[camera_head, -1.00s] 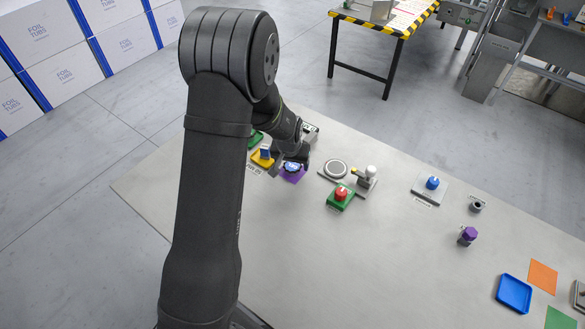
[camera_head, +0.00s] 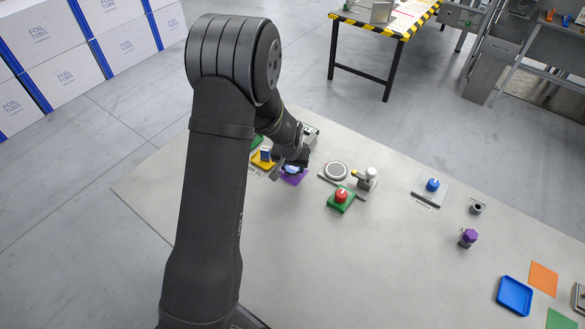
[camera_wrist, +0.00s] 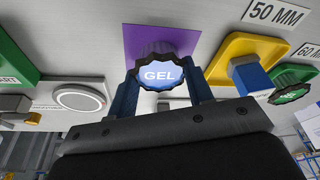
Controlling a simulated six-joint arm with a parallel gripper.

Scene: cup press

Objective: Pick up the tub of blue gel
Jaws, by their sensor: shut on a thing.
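The tub of blue gel (camera_wrist: 158,74) has a scalloped blue lid marked GEL and a dark body. It sits between the two fingers of my gripper (camera_wrist: 162,88) in the wrist view, and the gripper is shut on it. The purple square (camera_wrist: 138,32) shows behind the tub. In the head view the tub (camera_head: 291,168) is partly covered by my gripper (camera_head: 288,164), over the purple square (camera_head: 297,179). I cannot tell whether the tub touches the square or is just above it.
A yellow tray with a blue block (camera_head: 262,157) stands close left of the gripper. A round grey plate (camera_head: 336,170) and a green box with a red button (camera_head: 341,195) are to the right. The table's front middle is clear.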

